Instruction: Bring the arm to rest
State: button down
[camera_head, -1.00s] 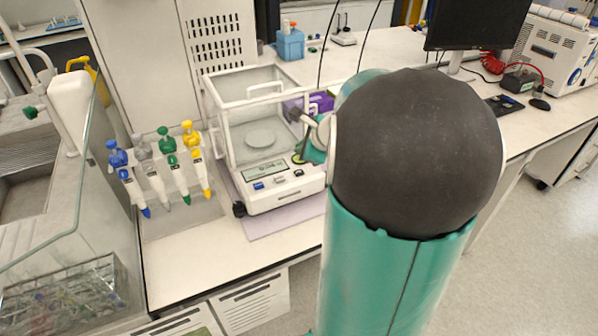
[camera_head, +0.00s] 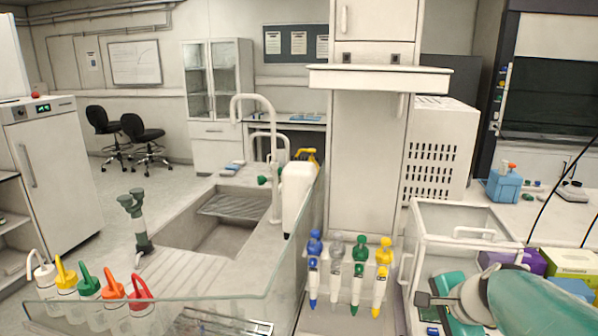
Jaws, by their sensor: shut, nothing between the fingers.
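My teal arm (camera_head: 535,302) enters at the lower right edge of the head view. My gripper (camera_head: 428,300) is at its end, pointing left. It is small in the picture, looks shut, and holds nothing. It shows in front of the glass balance enclosure (camera_head: 468,218); whether it touches the enclosure I cannot tell. The rest of my arm is out of the picture.
Several coloured pipettes (camera_head: 360,272) hang in a rack left of my gripper. A glass pane (camera_head: 215,308) edges the sink bench, with capped wash bottles (camera_head: 115,300) behind. A purple box (camera_head: 515,262) and green box (camera_head: 568,264) stand near my arm.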

jog(key=s+a+r+n+g+h, duration=0.1)
jog(key=s+a+r+n, duration=0.1)
jog(key=s+a+n, duration=1.1)
jog(key=n, duration=0.3)
jog(key=shift+s+g, duration=0.35)
jog(key=shift+g, duration=0.05)
